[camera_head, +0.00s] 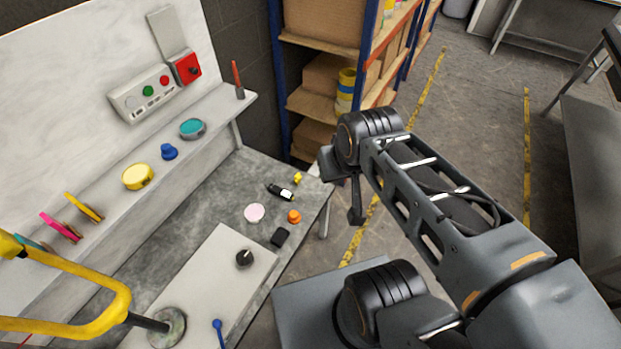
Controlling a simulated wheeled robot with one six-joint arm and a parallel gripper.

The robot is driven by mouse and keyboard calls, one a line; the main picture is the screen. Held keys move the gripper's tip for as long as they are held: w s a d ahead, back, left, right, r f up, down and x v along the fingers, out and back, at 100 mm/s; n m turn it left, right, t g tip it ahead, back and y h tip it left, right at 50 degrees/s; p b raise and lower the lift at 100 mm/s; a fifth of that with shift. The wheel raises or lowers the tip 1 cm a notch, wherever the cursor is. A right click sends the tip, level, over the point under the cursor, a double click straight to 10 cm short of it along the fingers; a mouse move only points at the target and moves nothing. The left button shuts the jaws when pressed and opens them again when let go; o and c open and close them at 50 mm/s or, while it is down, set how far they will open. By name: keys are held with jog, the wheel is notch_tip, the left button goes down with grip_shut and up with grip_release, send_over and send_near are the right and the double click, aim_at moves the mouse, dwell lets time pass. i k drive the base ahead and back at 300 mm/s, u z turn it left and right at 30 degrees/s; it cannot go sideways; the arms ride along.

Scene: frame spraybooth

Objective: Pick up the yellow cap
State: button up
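A round yellow lid-like piece (138,176) lies on the shelf along the wall at the left. A much smaller yellow piece (297,178) sits on the grey bench near its far right corner. I cannot tell for sure which of the two is the yellow cap. My gripper (355,214) hangs below the dark wrist, just right of the bench edge and apart from both yellow pieces. Only a narrow dark part of it shows, so its opening is hidden. I see nothing held in it.
Around the small yellow piece lie a black bottle (281,192), an orange piece (294,217), a pale pink disc (255,213) and a black block (280,236). A yellow bent frame (100,283) rises at front left. Shelving (283,85) stands behind the bench.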

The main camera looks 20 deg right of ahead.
aim_at(298, 177)
jog(key=u, duration=0.05)
jog(key=i, duration=0.8)
jog(key=u, duration=0.3)
